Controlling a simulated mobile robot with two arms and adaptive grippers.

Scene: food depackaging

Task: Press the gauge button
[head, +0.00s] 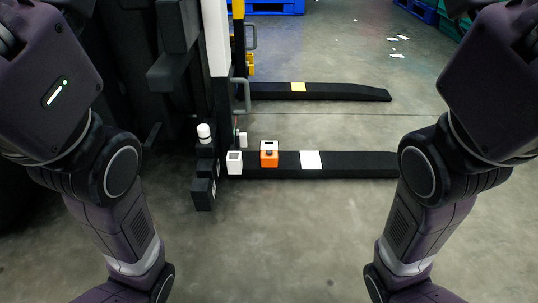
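A small orange box with a white top and a dark round spot on its front (269,154) sits on the near black fork of a pallet-truck-like machine. It may be the gauge, but its details are too small to tell. My two arms rise at the left and right picture edges, clear of both boxes. Neither gripper's fingers show in the head view.
The near fork (365,164) carries a white square (311,159); the far fork (340,92) carries a yellow one (298,87). The machine's dark body (175,60) fills the left. A white-capped post (204,133) stands left. Concrete floor (285,235) in front is clear.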

